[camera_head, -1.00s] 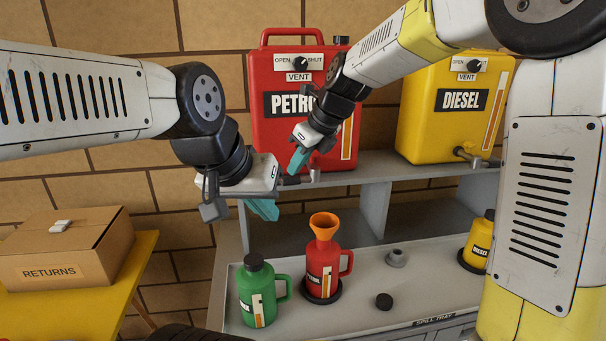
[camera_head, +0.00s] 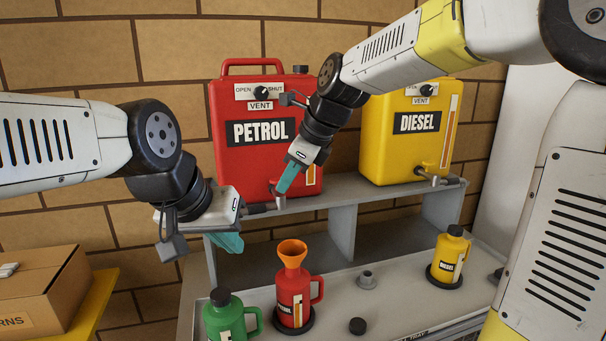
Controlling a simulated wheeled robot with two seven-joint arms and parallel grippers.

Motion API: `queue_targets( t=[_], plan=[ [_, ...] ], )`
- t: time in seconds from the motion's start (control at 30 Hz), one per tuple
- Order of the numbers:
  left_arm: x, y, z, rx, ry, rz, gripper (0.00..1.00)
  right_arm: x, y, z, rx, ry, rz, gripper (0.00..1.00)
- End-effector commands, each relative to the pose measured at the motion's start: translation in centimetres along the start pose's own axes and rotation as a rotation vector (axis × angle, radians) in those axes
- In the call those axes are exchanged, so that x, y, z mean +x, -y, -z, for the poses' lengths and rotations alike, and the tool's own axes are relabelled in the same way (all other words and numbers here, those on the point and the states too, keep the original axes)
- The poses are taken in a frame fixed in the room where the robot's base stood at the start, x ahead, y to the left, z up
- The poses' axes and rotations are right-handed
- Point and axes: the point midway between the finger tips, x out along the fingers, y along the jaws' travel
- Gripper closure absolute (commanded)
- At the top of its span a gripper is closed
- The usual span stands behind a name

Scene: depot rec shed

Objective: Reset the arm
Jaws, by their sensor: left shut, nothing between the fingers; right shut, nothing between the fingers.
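My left gripper (camera_head: 228,242) is shut and empty, below and left of the red petrol tank's tap, in front of the shelf. My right gripper (camera_head: 287,179) is shut and empty, pointing down in front of the lower right of the red PETROL tank (camera_head: 230,162). Whether it touches the tank or its tap cannot be told. Both grippers have teal fingers. The red can (camera_head: 291,302) stands on a dark round base in the tray with an orange funnel (camera_head: 293,252) upright in its neck. A green can (camera_head: 222,318) stands left of it, cut by the lower edge.
A yellow DIESEL tank (camera_head: 402,158) stands on the grey shelf (camera_head: 375,191), partly behind my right arm. A cardboard box (camera_head: 62,290) sits on a yellow table at left.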

Motion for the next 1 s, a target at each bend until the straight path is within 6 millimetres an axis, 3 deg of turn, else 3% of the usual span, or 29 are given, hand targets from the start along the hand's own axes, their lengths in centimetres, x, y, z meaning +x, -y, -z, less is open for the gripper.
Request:
queue_targets(
  t=[0.1,0.3,0.6,0.8,1.0],
  plan=[
    [0.0,0.0,0.0,0.0,0.0,0.0,1.0,-3.4,-0.8,4.3,-0.288,-0.014,0.045,1.0],
    [0.0,0.0,0.0,0.0,0.0,0.0,1.0,-7.3,-3.5,10.9,-0.825,-0.094,0.1,1.0],
    [0.0,0.0,0.0,0.0,0.0,0.0,1.0,-10.3,-9.1,19.1,-1.577,-0.302,0.078,1.0],
    [0.0,0.0,0.0,0.0,0.0,0.0,1.0,-10.6,-11.3,21.6,-1.845,-0.392,0.02,1.0],
    [0.0,0.0,0.0,0.0,0.0,0.0,1.0,-10.6,-11.7,22.1,-1.902,-0.407,0.003,1.0]
  ],
)
